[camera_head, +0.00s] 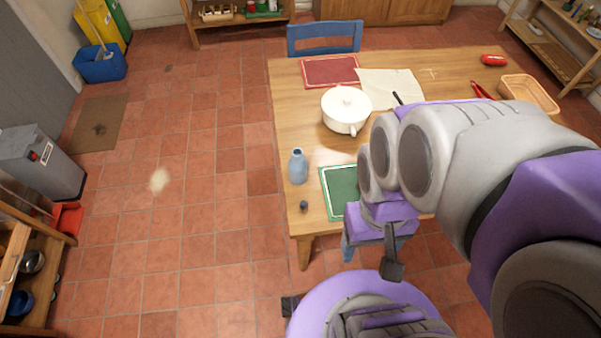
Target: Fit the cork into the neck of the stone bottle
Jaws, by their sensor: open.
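The stone bottle (298,167) stands upright near the left edge of the wooden table and is blue-grey with a narrow neck. A small dark rounded piece (303,206), which looks like the cork, sits apart from it on the table, just in front, near the front left corner. My gripper (391,267) hangs at the end of my purple and grey arm, in front of the table and to the right of both. It is open, and I see nothing held in it. My arm hides part of the table's right and front.
A blue chair (324,38) stands behind. The floor at left is mostly clear.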

